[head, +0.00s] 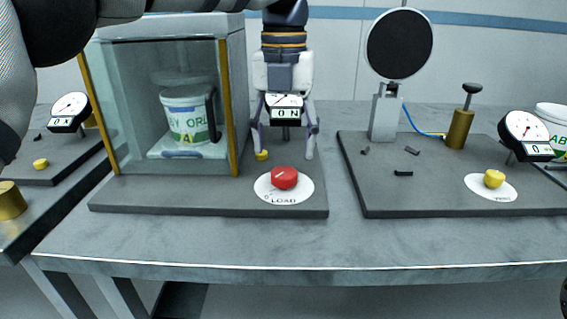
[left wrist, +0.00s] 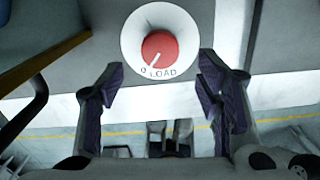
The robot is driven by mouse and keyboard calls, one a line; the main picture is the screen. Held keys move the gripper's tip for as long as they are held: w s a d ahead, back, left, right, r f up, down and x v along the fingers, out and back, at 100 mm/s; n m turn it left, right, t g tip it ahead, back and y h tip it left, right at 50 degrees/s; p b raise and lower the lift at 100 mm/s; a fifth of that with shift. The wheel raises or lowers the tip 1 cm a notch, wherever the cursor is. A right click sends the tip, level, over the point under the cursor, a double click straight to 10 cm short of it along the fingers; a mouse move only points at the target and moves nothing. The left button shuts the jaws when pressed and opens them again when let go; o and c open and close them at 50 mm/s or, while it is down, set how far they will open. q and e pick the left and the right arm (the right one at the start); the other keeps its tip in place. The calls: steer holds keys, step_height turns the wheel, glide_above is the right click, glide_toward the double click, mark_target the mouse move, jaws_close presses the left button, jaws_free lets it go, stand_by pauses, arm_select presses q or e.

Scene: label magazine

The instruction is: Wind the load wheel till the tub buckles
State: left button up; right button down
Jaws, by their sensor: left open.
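The red load wheel (head: 284,178) sits on a white dial plate marked LOAD on the grey base of the press. Its white pointer line shows in the left wrist view (left wrist: 160,48), directed toward the lower left, near the 0. The tub (head: 187,115), white with green print, stands upright inside the glass-fronted chamber (head: 170,62) and looks unbuckled. My left gripper (head: 285,155) is open and empty, fingers pointing down behind and above the wheel. In the left wrist view its fingertips (left wrist: 160,85) are apart, with the wheel beyond them.
A gauge (head: 284,103) stands behind the wheel, partly covered by my gripper. To the right, another base carries a black disc (head: 399,43), a brass plunger (head: 460,128), a gauge (head: 526,133) and a yellow knob (head: 494,179). Bench in front of the bases is clear.

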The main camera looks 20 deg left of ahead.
mark_target(284, 172)
arm_select(q)
step_height(284, 172, down, 6)
steer(key=shift+r, duration=0.2)
arm_select(e)
steer(key=shift+w+r, duration=0.2)
steer(key=shift+w, duration=0.15)
arm_select(q)
steer(key=shift+w, duration=0.1)
steer(key=c, duration=1.2)
steer(key=shift+o, duration=0.2)
